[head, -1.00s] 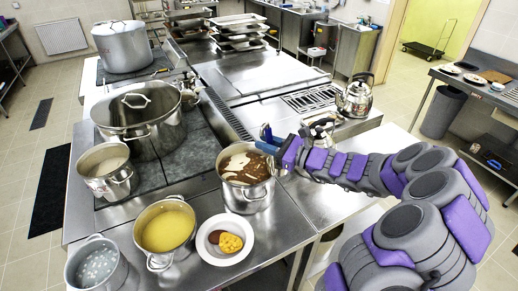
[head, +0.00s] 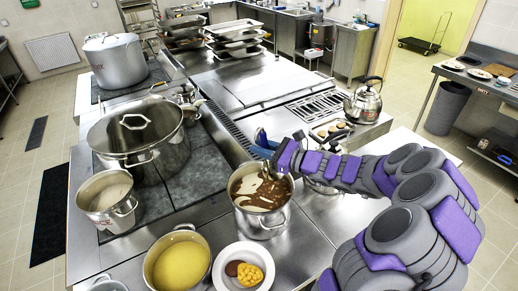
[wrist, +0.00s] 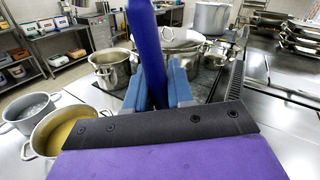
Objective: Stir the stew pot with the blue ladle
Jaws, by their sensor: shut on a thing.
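The stew pot (head: 264,222) is a steel pot of brown stew with pale cream streaks, standing on the front counter in the head view. My gripper (head: 268,146) is just behind and above its far rim. In the wrist view my gripper (wrist: 157,85) has its blue-grey fingers closed around the blue ladle (wrist: 149,45), whose thick blue handle rises upright between them. The ladle's lower end is hidden in the wrist view. In the head view I cannot clearly tell the ladle from the fingers, or whether its bowl is in the stew.
A yellow soup pot (head: 178,266) and a white plate (head: 228,282) of food stand close in front. A large lidded pot (head: 172,155) and a smaller pot (head: 118,212) stand to the left. A kettle (head: 364,105) is at right. The counter behind is partly clear.

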